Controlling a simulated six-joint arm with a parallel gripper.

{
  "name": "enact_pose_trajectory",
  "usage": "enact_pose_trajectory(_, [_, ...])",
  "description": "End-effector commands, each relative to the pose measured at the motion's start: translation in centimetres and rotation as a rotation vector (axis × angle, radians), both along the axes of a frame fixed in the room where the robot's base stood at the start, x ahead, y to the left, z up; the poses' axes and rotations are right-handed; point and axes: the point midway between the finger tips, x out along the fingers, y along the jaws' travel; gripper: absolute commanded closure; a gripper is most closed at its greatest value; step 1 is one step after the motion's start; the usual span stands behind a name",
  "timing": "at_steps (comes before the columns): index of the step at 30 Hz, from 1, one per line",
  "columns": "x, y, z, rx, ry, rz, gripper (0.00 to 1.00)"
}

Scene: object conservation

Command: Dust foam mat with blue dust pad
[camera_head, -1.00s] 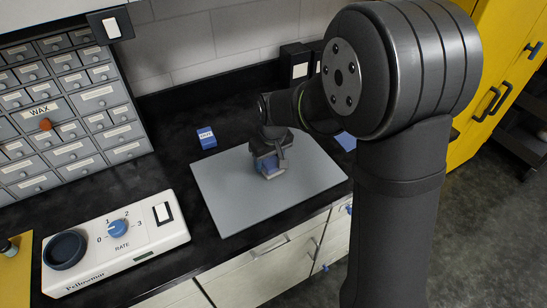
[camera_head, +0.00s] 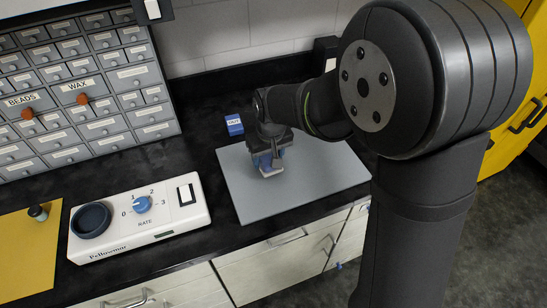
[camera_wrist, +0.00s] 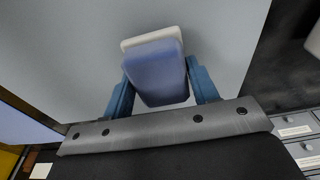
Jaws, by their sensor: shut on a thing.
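The grey foam mat (camera_head: 315,185) lies flat on the black counter, and it fills much of the wrist view (camera_wrist: 60,45). My gripper (camera_head: 268,160) is over the left back part of the mat. In the wrist view its two blue fingers (camera_wrist: 160,82) are shut on the sides of the blue dust pad (camera_wrist: 157,68), which has a pale white base. In the head view the pad (camera_head: 270,171) shows low under the gripper, at or just above the mat. I cannot tell whether it touches. My gripper hides part of it.
A small blue box (camera_head: 234,124) stands behind the mat's left back corner. A white device with a blue knob (camera_head: 140,218) stands left of the mat. Labelled drawers (camera_head: 85,85) stand at the back left. A yellow mat (camera_head: 30,250) lies at the far left.

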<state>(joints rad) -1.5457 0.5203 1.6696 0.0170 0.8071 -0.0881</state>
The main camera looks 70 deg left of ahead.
Motion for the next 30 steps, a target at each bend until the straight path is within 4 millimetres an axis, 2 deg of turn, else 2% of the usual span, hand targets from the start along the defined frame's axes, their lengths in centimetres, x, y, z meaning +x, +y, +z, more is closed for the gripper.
enact_pose_trajectory(1, [0.0,0.1,1.2,0.008,-0.001,0.000,0.67])
enact_pose_trajectory(18, [0.1,0.1,6.1,0.007,-0.001,0.000,0.67])
enact_pose_trajectory(22, [0.1,0.1,6.8,0.006,-0.001,0.000,0.67])
enact_pose_trajectory(30, [0.1,0.1,6.9,0.005,-0.001,0.000,0.67])
